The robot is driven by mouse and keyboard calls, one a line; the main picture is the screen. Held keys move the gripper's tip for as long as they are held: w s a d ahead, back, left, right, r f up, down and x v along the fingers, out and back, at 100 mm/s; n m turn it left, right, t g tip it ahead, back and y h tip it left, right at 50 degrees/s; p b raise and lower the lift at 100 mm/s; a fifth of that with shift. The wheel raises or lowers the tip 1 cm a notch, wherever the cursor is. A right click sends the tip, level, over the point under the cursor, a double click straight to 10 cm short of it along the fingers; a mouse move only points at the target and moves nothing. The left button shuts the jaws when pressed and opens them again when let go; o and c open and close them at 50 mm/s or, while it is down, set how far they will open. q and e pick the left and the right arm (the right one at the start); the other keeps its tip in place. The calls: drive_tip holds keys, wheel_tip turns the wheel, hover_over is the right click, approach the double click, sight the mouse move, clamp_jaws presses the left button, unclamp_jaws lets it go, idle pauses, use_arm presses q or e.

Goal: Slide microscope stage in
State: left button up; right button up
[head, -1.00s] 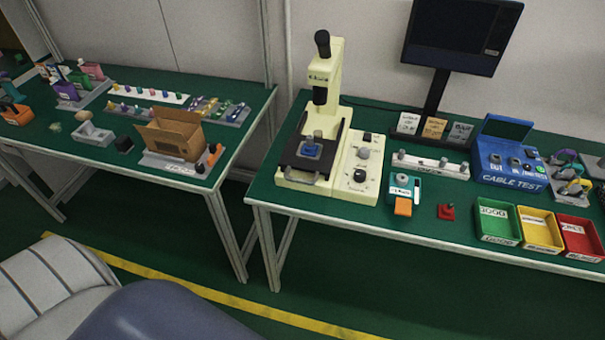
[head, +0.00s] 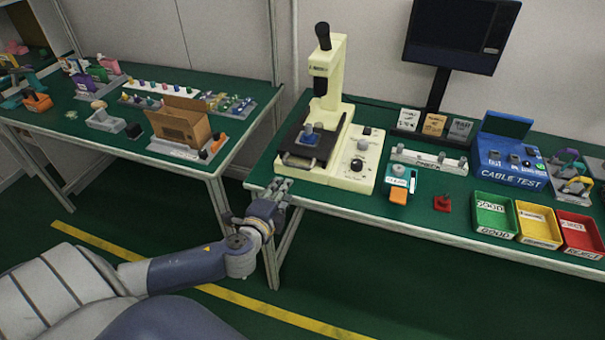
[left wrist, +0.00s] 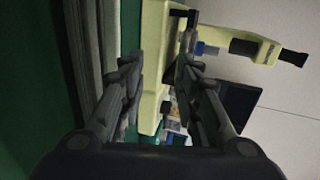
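The cream microscope (head: 330,85) stands upright near the left end of the right-hand bench. Its dark stage (head: 303,152) sits at the front of the base and carries a blue piece with a grey knob (head: 308,136). My left gripper (head: 280,184) is at the bench's front edge, a little in front of and left of the microscope base. The left wrist view shows its two fingers (left wrist: 160,85) spread apart with nothing between them. The microscope (left wrist: 155,60) shows sideways beyond the fingers. My right gripper is not in view.
A control box with knobs (head: 358,160) adjoins the microscope on its right. A teal and orange device (head: 400,183), a red piece (head: 442,202) and a blue cable tester (head: 510,160) stand further right. Another bench (head: 170,120) with a cardboard box is at left, across a gap.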

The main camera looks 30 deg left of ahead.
sight(298, 166)
use_arm(q)
drive_tip(key=shift+t, duration=0.5)
drive_tip(key=w, duration=0.6)
drive_tip(key=w+a, duration=0.1)
drive_tip(key=w, duration=0.3)
drive_tip(key=shift+w+a+r+p, duration=0.1)
drive_tip(key=shift+r+p, duration=0.2)
clamp_jaws()
drive_tip(key=shift+w, duration=0.1)
